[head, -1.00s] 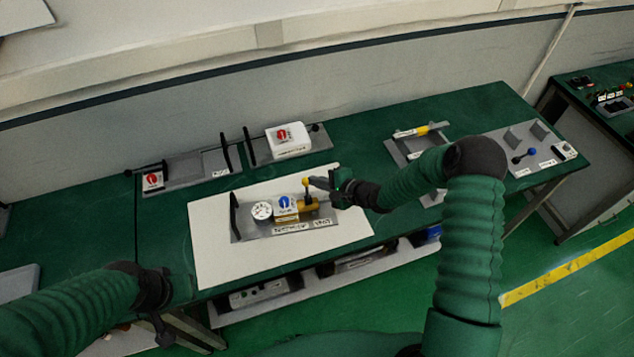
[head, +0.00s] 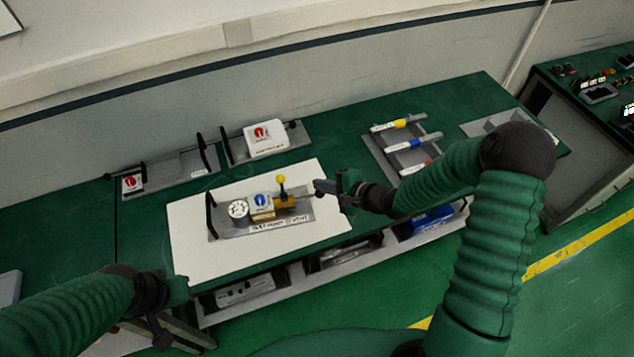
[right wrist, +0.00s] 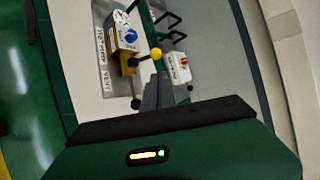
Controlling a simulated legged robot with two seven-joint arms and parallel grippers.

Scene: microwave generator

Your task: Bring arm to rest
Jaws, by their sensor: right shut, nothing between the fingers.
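My right gripper (head: 322,187) is shut and empty, just to the right of the microwave generator unit on the white mat (head: 200,262). The unit has a grey base plate (head: 236,228), a round white gauge (head: 238,210), a blue-marked block (head: 263,203) and a yellow-knobbed lever (head: 281,182) standing upright. In the right wrist view the shut fingers (right wrist: 158,93) are close to the yellow knob (right wrist: 156,54), and I see a gap between them. My left gripper (head: 165,335) hangs at the lower left near the table's front edge; its fingers are too unclear to judge.
Behind the mat stand two grey trays, one with a white box (head: 265,137), one with a red-marked block (head: 132,183). To the right is a rack (head: 385,160) with yellow, blue and red-marked handles. A lower shelf (head: 215,315) holds more units. Another table (head: 590,135) stands at the right.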

